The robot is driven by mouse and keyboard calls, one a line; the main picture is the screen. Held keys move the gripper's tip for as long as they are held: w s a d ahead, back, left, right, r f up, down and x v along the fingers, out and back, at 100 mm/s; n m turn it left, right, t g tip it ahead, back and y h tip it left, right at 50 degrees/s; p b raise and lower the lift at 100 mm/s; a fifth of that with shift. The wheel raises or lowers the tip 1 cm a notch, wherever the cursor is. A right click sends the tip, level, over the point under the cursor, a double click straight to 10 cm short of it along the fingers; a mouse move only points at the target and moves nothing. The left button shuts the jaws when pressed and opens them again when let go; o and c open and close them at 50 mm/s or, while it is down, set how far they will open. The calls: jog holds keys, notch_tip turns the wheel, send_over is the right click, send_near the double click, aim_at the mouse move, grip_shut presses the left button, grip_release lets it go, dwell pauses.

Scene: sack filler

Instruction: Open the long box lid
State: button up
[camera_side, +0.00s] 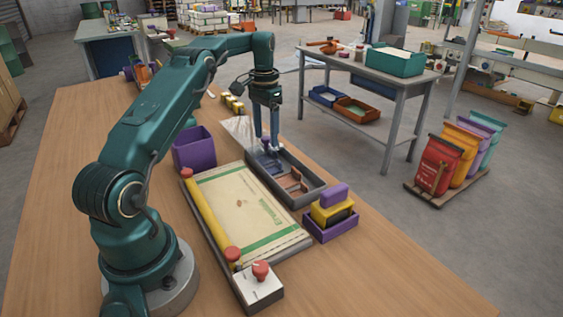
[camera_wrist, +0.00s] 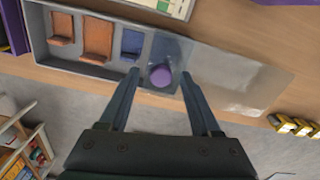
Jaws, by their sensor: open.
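The long grey box (camera_side: 311,193) lies on the wooden table, its near compartments uncovered. They hold orange-brown pieces (camera_wrist: 97,38) and a blue piece (camera_wrist: 132,42). A clear lid (camera_wrist: 240,82) covers the far end of the box and reaches out past it over the table; it also shows in the side view (camera_side: 238,129). A purple knob (camera_wrist: 161,76) stands on the clear lid. My gripper (camera_side: 267,143) is open above the far end of the box. In the wrist view the fingers (camera_wrist: 160,76) are on either side of the knob, with gaps visible.
A purple bin (camera_side: 194,148) stands left of the box. A sack on a board (camera_side: 235,205) with a yellow roller lies alongside. A purple tray (camera_side: 330,229) with yellow and purple blocks is at the near end. Small yellow blocks (camera_side: 233,104) sit beyond the lid.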

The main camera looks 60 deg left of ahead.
jog(key=d, duration=1.7)
jog(key=shift+d+r, duration=0.1)
jog(key=s+d+r+m+t, duration=0.1)
jog(key=s+d+r, duration=0.1)
jog(key=r, duration=0.5)
jog(key=s+d+r+t, duration=0.2)
jog(key=r, duration=0.5)
jog(key=s+d+r+t, duration=0.1)
jog(key=s+d+r, duration=0.1)
jog(key=s, duration=0.4)
jog(key=shift+s+d+r+m, duration=0.15)
jog(key=shift+d+m, duration=0.25)
jog(key=shift+d, duration=0.1)
